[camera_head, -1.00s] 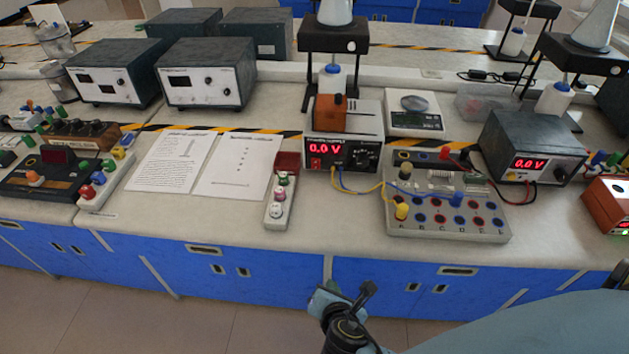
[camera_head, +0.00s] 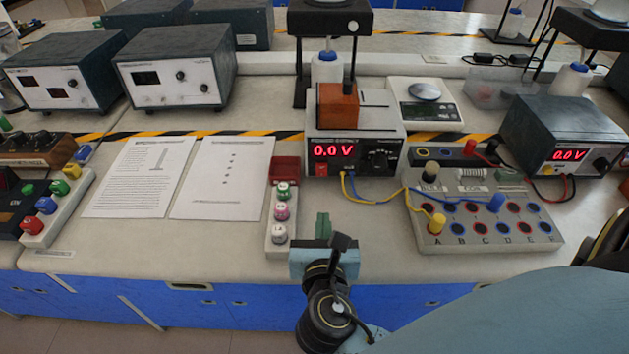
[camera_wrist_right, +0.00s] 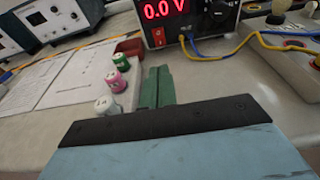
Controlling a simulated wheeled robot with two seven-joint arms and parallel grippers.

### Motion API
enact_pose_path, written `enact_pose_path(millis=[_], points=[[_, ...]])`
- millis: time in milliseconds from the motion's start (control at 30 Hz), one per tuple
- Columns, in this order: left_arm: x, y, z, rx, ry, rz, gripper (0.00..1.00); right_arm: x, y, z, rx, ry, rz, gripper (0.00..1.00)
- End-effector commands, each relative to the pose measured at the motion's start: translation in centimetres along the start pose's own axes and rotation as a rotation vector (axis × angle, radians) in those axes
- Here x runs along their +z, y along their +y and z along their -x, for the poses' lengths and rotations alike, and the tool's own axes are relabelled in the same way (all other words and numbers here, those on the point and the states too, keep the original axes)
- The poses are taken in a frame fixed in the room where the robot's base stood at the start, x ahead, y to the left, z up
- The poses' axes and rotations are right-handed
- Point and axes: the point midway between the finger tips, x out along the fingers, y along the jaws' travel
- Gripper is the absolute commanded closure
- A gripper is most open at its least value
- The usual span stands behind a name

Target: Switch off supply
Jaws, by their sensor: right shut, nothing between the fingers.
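The power supply (camera_head: 386,149) stands at the middle of the bench with a red "0.0 V" display. Its red switch (camera_head: 321,169) is at the lower left of its front; which way it is set is too small to tell. The supply also shows at the top of the right wrist view (camera_wrist_right: 190,14), with the red switch (camera_wrist_right: 158,37) beside the cable sockets. My right gripper (camera_head: 323,226) is shut and empty, its green fingers pointing toward the supply from the bench's front edge, apart from it. The fingers (camera_wrist_right: 157,86) show in the wrist view too. My left gripper is out of view.
A strip with several coloured pots (camera_head: 280,213) lies just left of my gripper. A circuit board (camera_head: 480,225) with yellow and blue cables is at the right. Paper sheets (camera_head: 222,178) lie left. Another supply (camera_head: 563,140) stands right. Bare bench lies before the supply.

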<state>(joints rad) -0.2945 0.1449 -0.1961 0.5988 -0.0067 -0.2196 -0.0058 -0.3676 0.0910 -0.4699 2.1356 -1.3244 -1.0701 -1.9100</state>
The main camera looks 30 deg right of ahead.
Motion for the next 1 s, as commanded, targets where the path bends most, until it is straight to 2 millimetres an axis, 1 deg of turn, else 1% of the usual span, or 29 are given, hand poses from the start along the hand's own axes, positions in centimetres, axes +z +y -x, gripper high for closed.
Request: enact_pose_path(millis=[33, 67, 433, 567, 667, 867, 1000], points=[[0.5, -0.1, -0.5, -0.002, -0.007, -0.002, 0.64, -0.5, 0.0, -0.1, 0.000, 0.000, 0.000, 1.00], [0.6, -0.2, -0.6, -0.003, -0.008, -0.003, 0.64, -0.6, 0.0, -0.1, 0.000, 0.000, 0.000, 1.00], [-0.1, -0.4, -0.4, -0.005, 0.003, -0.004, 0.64, -0.4, 0.0, -0.2, 0.001, 0.000, -0.001, 1.00], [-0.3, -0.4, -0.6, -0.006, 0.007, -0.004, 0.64, -0.5, 0.0, -1.1, 0.001, -0.001, -0.001, 1.00], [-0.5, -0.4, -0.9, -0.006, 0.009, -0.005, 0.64, -0.5, 0.0, -2.6, 0.001, -0.003, 0.000, 1.00], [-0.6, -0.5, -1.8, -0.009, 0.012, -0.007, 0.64, -0.6, 0.0, -6.9, 0.000, -0.004, 0.001, 1.00], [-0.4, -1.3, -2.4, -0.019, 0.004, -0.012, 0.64, -0.6, 0.0, -9.8, 0.000, -0.003, -0.001, 1.00]])
